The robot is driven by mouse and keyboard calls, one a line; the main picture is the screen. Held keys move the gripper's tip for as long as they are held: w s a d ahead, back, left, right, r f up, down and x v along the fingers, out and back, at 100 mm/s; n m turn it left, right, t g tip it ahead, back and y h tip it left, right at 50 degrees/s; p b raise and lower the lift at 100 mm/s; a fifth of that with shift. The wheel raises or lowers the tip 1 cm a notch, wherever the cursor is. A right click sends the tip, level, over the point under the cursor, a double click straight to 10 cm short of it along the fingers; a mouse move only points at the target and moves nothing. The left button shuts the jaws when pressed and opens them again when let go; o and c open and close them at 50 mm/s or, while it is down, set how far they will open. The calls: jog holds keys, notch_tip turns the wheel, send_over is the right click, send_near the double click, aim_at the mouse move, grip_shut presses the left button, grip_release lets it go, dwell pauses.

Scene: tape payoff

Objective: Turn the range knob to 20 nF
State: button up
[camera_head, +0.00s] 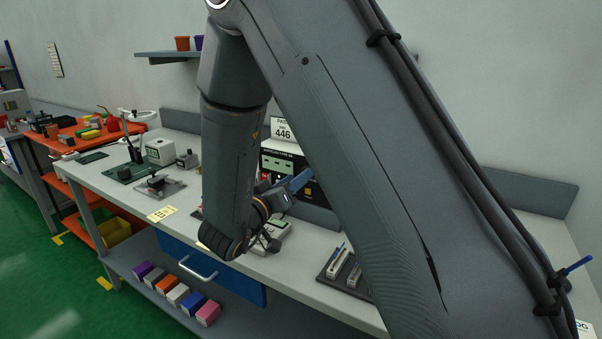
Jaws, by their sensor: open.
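My gripper (301,181) shows small beyond my wrist, in front of a black instrument (281,162) at the back of the bench. It is open, with blue finger parts by the instrument's right side. My arm covers much of the instrument. A light grey device with a greenish display (277,231) lies on the bench below the gripper, partly covered by my wrist. I cannot make out the range knob or its 20 nF mark on either. Whether the gripper touches anything cannot be told.
The pale bench (300,273) has a blue drawer (207,270) below it. A dark tray (342,272) with slim parts lies right of the wrist. A white box (160,151) and small fixtures stand left. An orange cart (75,138) is farther left.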

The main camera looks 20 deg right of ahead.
jog(key=shift+x, duration=1.5)
jog(key=shift+c, duration=0.4)
jog(key=c, duration=0.9)
jog(key=shift+c, duration=0.2)
jog(key=shift+m, duration=0.3)
jog(key=m+b, duration=0.4)
jog(key=m, duration=0.7)
jog(key=shift+s+d+b, duration=0.1)
jog(key=shift+b, duration=0.25)
jog(key=shift+m, duration=0.3)
